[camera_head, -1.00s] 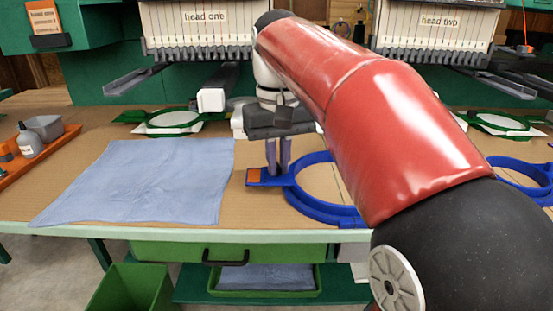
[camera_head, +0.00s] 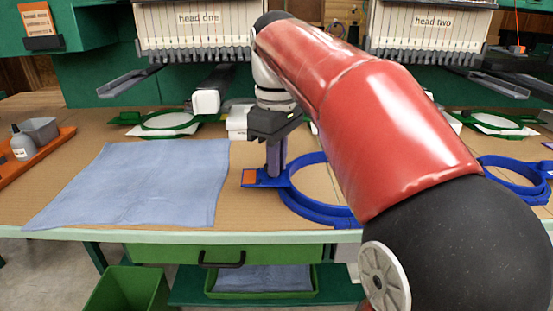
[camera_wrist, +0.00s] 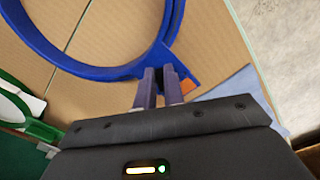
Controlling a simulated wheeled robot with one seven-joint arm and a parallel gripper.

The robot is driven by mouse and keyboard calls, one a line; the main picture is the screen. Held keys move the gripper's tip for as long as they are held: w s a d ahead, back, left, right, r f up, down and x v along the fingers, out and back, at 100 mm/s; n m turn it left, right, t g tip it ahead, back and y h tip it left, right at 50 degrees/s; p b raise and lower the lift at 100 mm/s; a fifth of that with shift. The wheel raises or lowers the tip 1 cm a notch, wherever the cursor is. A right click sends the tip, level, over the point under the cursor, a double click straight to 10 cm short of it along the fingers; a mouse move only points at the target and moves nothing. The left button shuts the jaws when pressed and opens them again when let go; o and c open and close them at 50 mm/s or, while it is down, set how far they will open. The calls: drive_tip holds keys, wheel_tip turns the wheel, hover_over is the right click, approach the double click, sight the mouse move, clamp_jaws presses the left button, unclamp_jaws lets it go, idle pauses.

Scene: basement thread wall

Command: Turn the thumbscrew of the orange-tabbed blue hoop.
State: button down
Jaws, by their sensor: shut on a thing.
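The blue hoop (camera_head: 294,198) lies flat on the tan table, partly behind my red arm in the head view. Its orange tab (camera_head: 249,176) sits at its left end. My gripper (camera_head: 274,172) points down at the neck between tab and ring. In the wrist view the hoop (camera_wrist: 112,73) crosses the upper left, and the orange tab (camera_wrist: 189,86) shows just right of my gripper's fingertips (camera_wrist: 164,70). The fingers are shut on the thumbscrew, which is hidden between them.
A blue cloth (camera_head: 140,185) lies left of the hoop. Another blue hoop (camera_head: 515,190) lies at the right beyond my arm. Green-framed hoops (camera_head: 170,122) sit under the machine heads behind. An orange tray (camera_head: 50,145) with a bottle stands far left.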

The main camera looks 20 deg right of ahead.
idle(0.3)
drive_tip(key=c, duration=1.5)
unclamp_jaws()
drive_tip(key=shift+r, duration=3.9)
